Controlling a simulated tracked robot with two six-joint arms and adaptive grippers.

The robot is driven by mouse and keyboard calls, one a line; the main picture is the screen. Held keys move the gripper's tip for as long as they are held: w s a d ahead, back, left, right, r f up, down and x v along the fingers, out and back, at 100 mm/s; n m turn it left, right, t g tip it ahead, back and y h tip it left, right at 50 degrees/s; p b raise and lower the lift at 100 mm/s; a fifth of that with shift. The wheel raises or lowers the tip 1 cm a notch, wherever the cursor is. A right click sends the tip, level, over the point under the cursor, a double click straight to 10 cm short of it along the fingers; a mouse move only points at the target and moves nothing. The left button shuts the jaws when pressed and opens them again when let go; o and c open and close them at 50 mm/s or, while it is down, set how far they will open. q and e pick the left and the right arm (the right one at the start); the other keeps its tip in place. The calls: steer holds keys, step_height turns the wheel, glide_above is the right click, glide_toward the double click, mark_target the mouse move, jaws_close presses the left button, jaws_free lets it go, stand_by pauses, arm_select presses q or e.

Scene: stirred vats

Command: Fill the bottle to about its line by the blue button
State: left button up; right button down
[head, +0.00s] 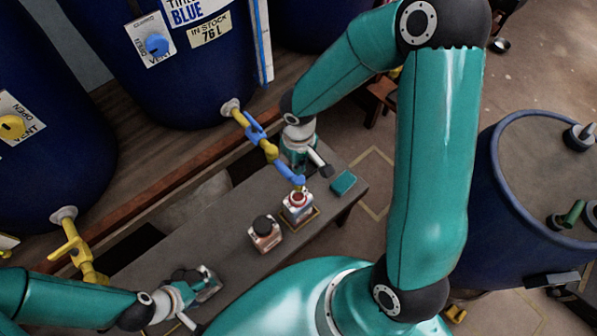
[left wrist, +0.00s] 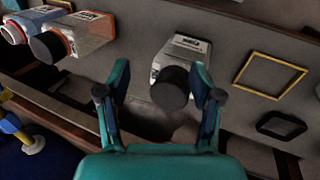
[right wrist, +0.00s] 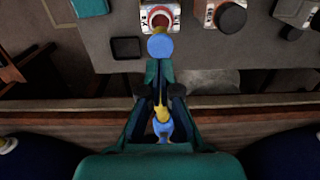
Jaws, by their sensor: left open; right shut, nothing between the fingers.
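A white bottle with a red ring around its mouth (head: 297,207) stands in a yellow square on the bench, under the blue end of the spout (head: 289,178). It also shows in the right wrist view (right wrist: 160,16), partly covered by a round blue piece (right wrist: 160,46). I cannot make out its line or liquid level. My right gripper (head: 319,165) is shut and empty beside the spout; its fingers also show in the right wrist view (right wrist: 161,80). My left gripper (head: 205,284) is open, with its fingers (left wrist: 161,92) on either side of a grey, dark-capped bottle (left wrist: 184,50), contact unclear.
A brown bottle with a dark cap (head: 264,233) stands beside the white one. A teal block (head: 343,182) lies at the bench's end. The blue vat (head: 200,80) has a blue vent knob (head: 156,44). A yellow tap (head: 76,247) juts out at left. An empty yellow square (left wrist: 270,76) marks the bench.

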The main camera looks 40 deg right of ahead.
mark_target(299, 178)
steer(key=shift+f, duration=2.15)
